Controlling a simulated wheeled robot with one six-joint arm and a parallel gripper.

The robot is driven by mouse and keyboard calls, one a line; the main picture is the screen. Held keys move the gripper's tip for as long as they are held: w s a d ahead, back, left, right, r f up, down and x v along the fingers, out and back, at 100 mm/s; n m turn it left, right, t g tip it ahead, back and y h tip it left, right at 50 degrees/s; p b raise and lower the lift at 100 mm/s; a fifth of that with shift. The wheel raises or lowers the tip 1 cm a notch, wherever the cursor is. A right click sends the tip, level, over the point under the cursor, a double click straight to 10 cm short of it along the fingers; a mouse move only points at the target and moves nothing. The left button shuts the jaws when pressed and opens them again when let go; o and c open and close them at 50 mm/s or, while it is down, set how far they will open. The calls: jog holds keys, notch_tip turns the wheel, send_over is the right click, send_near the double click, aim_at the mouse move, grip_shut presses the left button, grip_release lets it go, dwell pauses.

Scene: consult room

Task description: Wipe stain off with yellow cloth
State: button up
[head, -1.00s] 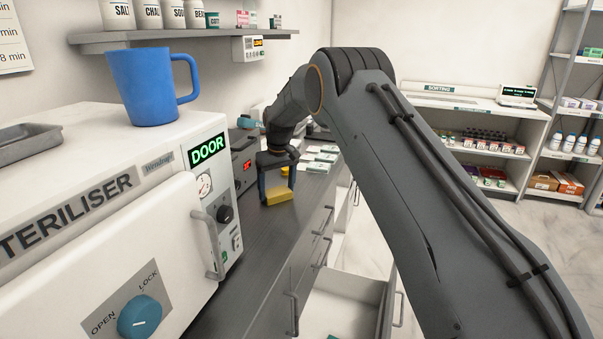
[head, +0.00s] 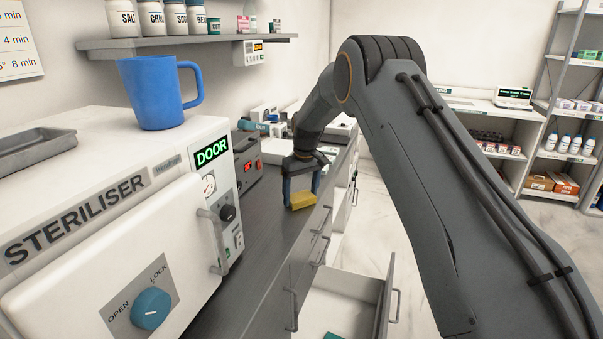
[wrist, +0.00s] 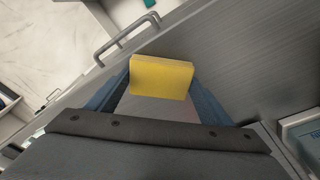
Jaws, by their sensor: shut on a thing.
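The yellow cloth (head: 302,201) is a folded block between the fingers of my gripper (head: 301,192), at the front edge of the dark counter (head: 262,222). In the wrist view the yellow cloth (wrist: 162,76) sits between the blue fingertips of my gripper (wrist: 160,90), which are shut on it. I cannot tell whether the cloth touches the counter. I see no stain in either view.
A white steriliser (head: 110,235) stands at the left with a blue mug (head: 153,95) on top. A grey box with a red display (head: 246,165) stands behind it. An open drawer (head: 340,300) juts out below the counter. The counter around the cloth is clear.

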jog(key=shift+a+r+p, duration=0.1)
jog(key=shift+r+p, duration=0.65)
jog(key=shift+r, duration=3.25)
